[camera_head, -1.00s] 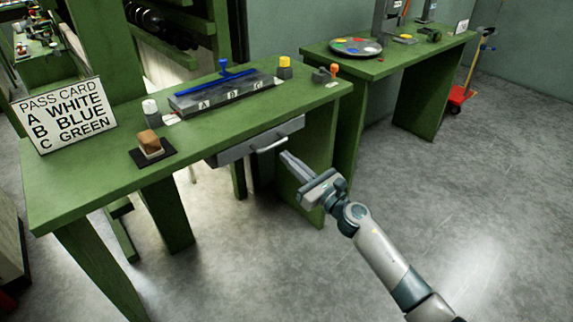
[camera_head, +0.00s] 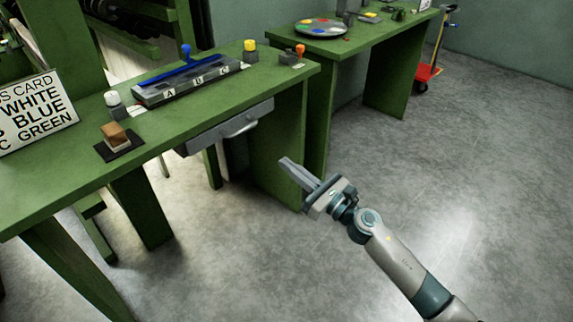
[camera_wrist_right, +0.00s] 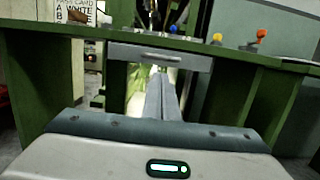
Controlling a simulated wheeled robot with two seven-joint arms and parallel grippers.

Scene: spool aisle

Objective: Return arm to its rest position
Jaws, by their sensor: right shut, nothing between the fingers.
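My right gripper (camera_head: 287,165) is shut and empty. It hangs in free air in front of the green bench (camera_head: 70,172), below and to the right of the grey drawer (camera_head: 215,136). In the right wrist view my gripper's fingers (camera_wrist_right: 161,85) lie together and point toward the bench, under the drawer (camera_wrist_right: 150,56) and its handle. The drawer handle is apart from the fingertips. My right arm comes in from the lower right. My left gripper is not in view.
On the bench stand a lettered grey tray (camera_head: 170,92) with a blue-handled tool, a brown block (camera_head: 114,133) on a dark pad, a pass card (camera_head: 38,112), and white, yellow and orange knobs. A second bench (camera_head: 375,40) holds a round palette (camera_head: 321,28).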

